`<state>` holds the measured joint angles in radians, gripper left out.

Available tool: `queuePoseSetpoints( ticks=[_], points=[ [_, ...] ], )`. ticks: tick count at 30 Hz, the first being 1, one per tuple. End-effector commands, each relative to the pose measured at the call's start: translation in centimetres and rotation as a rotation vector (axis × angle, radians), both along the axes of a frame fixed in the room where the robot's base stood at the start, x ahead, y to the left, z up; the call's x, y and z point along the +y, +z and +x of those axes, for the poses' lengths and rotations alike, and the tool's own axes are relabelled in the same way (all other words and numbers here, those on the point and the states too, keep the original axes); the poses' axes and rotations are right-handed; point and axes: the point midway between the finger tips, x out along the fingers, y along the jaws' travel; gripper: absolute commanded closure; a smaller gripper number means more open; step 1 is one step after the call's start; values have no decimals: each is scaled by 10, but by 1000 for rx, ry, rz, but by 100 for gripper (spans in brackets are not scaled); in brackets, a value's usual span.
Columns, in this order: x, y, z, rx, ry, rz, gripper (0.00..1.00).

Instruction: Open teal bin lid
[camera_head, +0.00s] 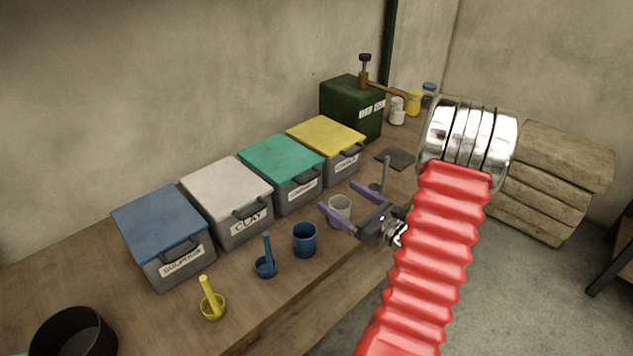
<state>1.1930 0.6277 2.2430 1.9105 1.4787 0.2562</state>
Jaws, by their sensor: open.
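The teal bin lid (280,158) lies flat and shut on its grey bin (299,197), third from the left in a row. The lid has a dark handle (304,179) at its front edge, above a label too blurred to read fully. My gripper (341,200) is open, with two purple fingers pointing left toward the bins. It is in front and to the right of the teal bin, apart from the handle. A pale grey cup (339,210) shows between or behind the fingers; I cannot tell its exact distance from them.
Shut blue (160,219), white (226,187) and yellow (325,136) lids flank it.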

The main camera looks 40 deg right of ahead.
Motion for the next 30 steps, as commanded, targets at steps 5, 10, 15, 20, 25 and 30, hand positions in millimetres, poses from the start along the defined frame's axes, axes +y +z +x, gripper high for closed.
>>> queuePoseSetpoints(
  ticks=[5,10,15,20,25,30],
  points=[
    [2,0,26,0,4,-1,9],
    [3,0,51,1,5,-2,9],
    [4,0,77,0,5,-1,9],
    [4,0,97,0,4,-2,9],
    [4,0,108,1,3,-2,9],
    [4,0,109,1,3,-1,9]
  ],
)
